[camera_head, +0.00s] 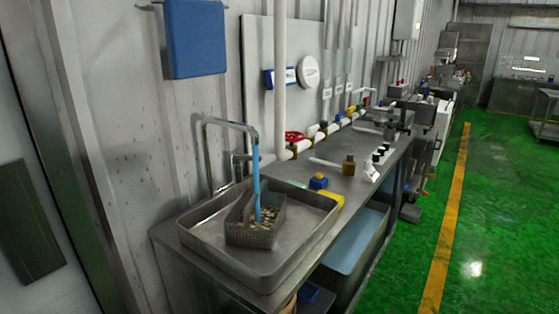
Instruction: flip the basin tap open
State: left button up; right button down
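The basin tap (230,124) is a metal bent pipe standing at the back of a wide metal basin (206,246) on the bench. A narrow blue column (257,180), which looks like running water, reaches from the spout down into a perforated metal basket (252,237) in the basin. A small grey part (238,159) shows beside the column; I cannot tell whether it is the tap's lever. Neither of my grippers is in view.
A metal bench (380,172) runs back along the wall with pipes and a red valve wheel (295,136). A blue-capped item (318,181) stands right of the basin. A blue box (195,38) hangs above. The green floor (490,220) at right is clear.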

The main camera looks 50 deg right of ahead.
aim_at(236, 158)
jog(key=k+l, duration=0.15)
jog(key=l, duration=0.25)
jog(key=k+l+z, duration=0.1)
jog(key=l, duration=0.3)
jog(key=k+l, duration=0.15)
jog(key=l, duration=0.25)
jog(key=k+l+z, duration=0.1)
jog(key=l, duration=0.25)
jog(key=k+l, duration=0.1)
jog(key=l, duration=0.35)
jog(key=z, duration=0.05)
